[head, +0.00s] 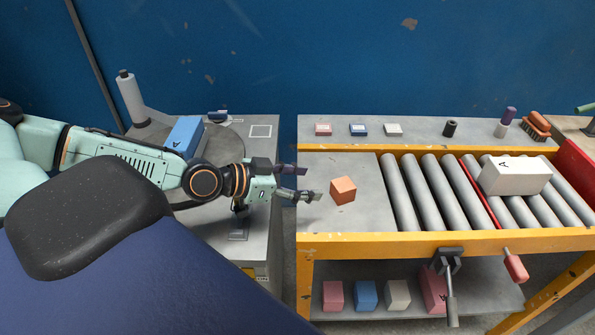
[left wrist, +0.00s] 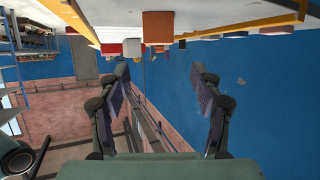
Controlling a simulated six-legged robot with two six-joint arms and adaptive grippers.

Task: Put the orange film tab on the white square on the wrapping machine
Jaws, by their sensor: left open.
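My left gripper (head: 311,183) is open and empty, its fingers pointing right towards an orange block (head: 343,191). The block sits on the flat grey end of the roller table, just beyond the fingertips and apart from them. In the left wrist view the open fingers (left wrist: 160,80) have nothing between them, and the orange block (left wrist: 158,27) shows at the top, upside down. The wrapping machine (head: 268,160) stands left of the roller table, with a white-outlined square (head: 260,131) on its top. I cannot make out a separate orange film tab. My right gripper is not in view.
A blue block (head: 183,136) sits on the machine's round plate beside a grey post (head: 131,98). A gap separates machine and roller table. A white block (head: 515,176) lies on the rollers (head: 428,190).

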